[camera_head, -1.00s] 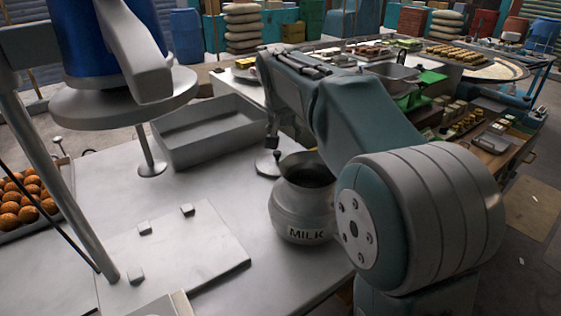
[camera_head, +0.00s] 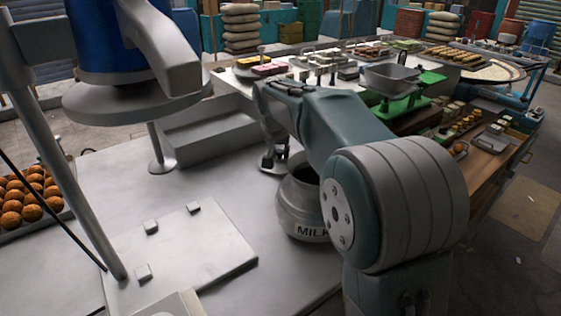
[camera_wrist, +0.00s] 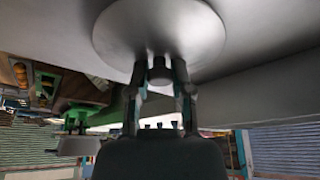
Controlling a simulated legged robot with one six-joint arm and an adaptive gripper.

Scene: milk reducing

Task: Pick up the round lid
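The round lid (camera_wrist: 190,35) is a grey metal disc with a short dark knob (camera_wrist: 159,72) in its middle. It lies flat on the pale worktop and fills the top middle of the wrist view. In the head view the lid (camera_head: 268,168) is small and partly covered by my gripper (camera_head: 275,152), behind the milk can. In the wrist view my gripper (camera_wrist: 159,82) has one finger on each side of the knob. Narrow gaps seem to show between fingers and knob, so it looks open around the knob.
A grey can marked MILK (camera_head: 302,231) stands close in front of the lid, partly behind my arm. A grey open tray (camera_head: 212,140) is behind left of the lid. A blue machine (camera_head: 105,50) stands at left, and a green scale (camera_head: 405,100) at right.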

